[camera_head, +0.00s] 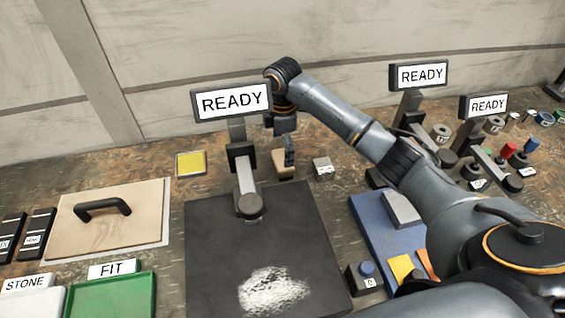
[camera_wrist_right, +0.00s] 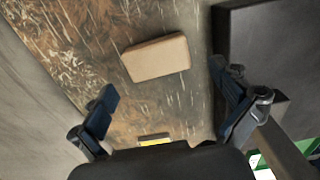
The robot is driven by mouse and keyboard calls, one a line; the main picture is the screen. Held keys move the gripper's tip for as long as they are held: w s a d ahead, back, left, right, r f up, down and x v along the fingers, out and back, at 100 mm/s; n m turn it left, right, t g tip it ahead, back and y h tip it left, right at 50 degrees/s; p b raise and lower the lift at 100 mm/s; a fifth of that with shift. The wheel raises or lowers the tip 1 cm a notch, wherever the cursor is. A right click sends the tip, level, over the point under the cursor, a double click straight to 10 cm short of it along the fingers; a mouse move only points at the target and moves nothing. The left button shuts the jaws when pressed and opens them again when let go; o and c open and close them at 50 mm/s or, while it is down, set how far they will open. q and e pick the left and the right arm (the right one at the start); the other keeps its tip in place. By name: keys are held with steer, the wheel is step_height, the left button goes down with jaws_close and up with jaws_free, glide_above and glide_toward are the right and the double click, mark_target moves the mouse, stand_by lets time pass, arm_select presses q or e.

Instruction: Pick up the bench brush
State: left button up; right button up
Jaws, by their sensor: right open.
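A plain tan block (camera_head: 279,163), which I take to be the bench brush, sits on the bench behind the dark mat in the head view. I cannot make out any bristles. In the right wrist view the tan block (camera_wrist_right: 156,58) lies ahead of the fingers, apart from both. My right gripper (camera_head: 287,150) points down at the block, and one dark finger partly covers it. In the wrist view the right gripper (camera_wrist_right: 165,88) is open with nothing between its fingers. My left gripper is in neither view.
A READY sign (camera_head: 231,101) on a jointed stand is just left of my right gripper. A yellow pad (camera_head: 191,163), a wooden board with a black handle (camera_head: 103,208) and a green tray (camera_head: 112,296) are at left. A blue tray (camera_head: 377,221) lies under my right arm.

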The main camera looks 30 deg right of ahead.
steer(key=shift+w+d+f+p, duration=0.1)
steer(key=shift+f+p, duration=0.2)
steer(key=shift+f, duration=1.15)
steer(key=shift+w+f+p, duration=0.1)
steer(key=shift+f+p, duration=0.15)
steer(key=shift+f, duration=1.2)
steer(key=c, duration=1)
